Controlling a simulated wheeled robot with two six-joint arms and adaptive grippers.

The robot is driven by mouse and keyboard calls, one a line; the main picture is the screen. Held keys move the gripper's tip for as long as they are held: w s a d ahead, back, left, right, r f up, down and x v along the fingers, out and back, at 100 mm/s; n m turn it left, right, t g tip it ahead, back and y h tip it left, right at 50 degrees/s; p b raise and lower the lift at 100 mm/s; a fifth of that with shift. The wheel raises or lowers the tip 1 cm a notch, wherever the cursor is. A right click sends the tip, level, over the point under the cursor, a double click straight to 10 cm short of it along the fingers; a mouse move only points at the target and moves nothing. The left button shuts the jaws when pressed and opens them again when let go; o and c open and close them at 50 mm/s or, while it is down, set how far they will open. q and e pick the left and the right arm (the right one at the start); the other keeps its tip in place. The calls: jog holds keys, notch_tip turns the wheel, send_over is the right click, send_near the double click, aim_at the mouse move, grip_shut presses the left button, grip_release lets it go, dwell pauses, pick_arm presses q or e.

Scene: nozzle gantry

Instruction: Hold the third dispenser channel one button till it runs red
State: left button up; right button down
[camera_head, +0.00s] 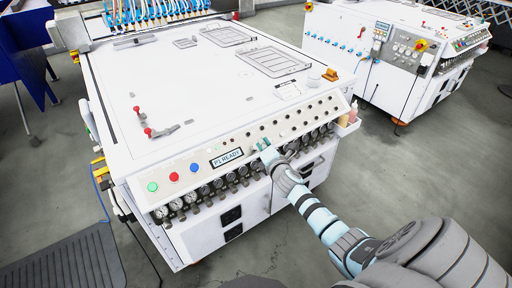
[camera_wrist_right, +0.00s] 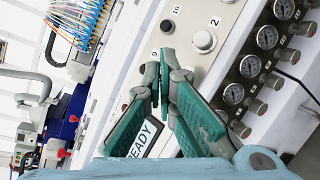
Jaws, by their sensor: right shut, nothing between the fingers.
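A white dispenser machine (camera_head: 170,100) fills the middle of the head view. Its sloped front panel carries a display (camera_head: 227,157) reading "P1 READY" and rows of small round buttons. My right gripper (camera_head: 262,147) is at this panel, just right of the display. In the wrist view the right gripper (camera_wrist_right: 158,80) has its fingertips together, with nothing between them. A silver round button (camera_wrist_right: 204,41) near the label "2" shows beyond the fingertips. The fingers cover part of the panel, and I cannot see a channel one button or tell whether they touch one. My left gripper is not in view.
Green (camera_head: 153,186), red (camera_head: 174,177) and blue (camera_head: 194,168) buttons sit left of the display. A row of pressure gauges (camera_head: 176,204) lies below the panel. A second white machine (camera_head: 390,50) stands at the back right. A dark mat (camera_head: 65,262) lies at the lower left.

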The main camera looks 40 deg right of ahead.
jog(key=shift+f, duration=0.1)
dwell(0.7)
jog(key=shift+w+f+b, duration=0.25)
jog(key=shift+b, duration=0.05)
jog(key=shift+w+f+b, duration=0.25)
jog(key=shift+f+b, duration=0.15)
jog(key=shift+b, duration=0.1)
dwell(6.4)
